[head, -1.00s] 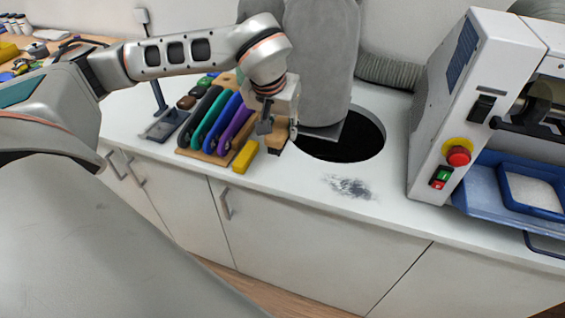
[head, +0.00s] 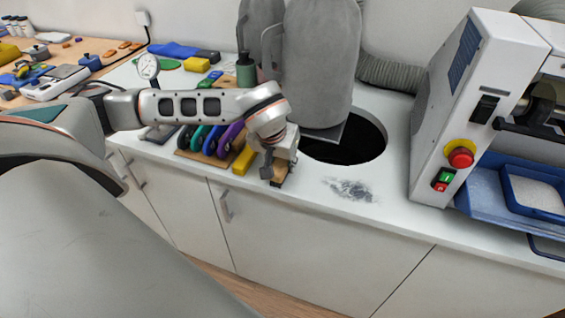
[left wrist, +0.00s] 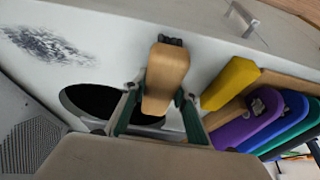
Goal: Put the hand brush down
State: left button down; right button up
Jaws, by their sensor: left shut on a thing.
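The hand brush (left wrist: 165,75) has a wooden back and dark bristles at its far end in the left wrist view. My left gripper (left wrist: 155,108) is shut on it, with a green-lined finger on each side. In the head view the left gripper (head: 279,170) is low over the white counter near its front edge, between the yellow block and the round opening. Only a small part of the brush (head: 280,182) shows below the fingers there. I cannot tell whether the brush touches the counter. My right gripper is not in view.
A yellow block (head: 244,160) and a rack of coloured tools stand just left of the gripper. A round dark opening (head: 350,148) and a patch of grey dust (head: 350,190) lie to the right. A machine (head: 470,100) with a red button stands farther right.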

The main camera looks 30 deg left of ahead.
pick_arm(q)
jog(key=shift+f, duration=0.2)
jog(key=c, duration=1.6)
grip_release()
jog(key=shift+r, duration=0.1)
jog(key=shift+r, duration=0.25)
jog(key=v, duration=1)
jog(key=shift+s+r+p, duration=0.1)
jog(key=shift+r+p, duration=0.05)
jog(key=shift+p, duration=0.2)
jog(key=shift+s+r, duration=0.35)
jog(key=shift+r, duration=0.3)
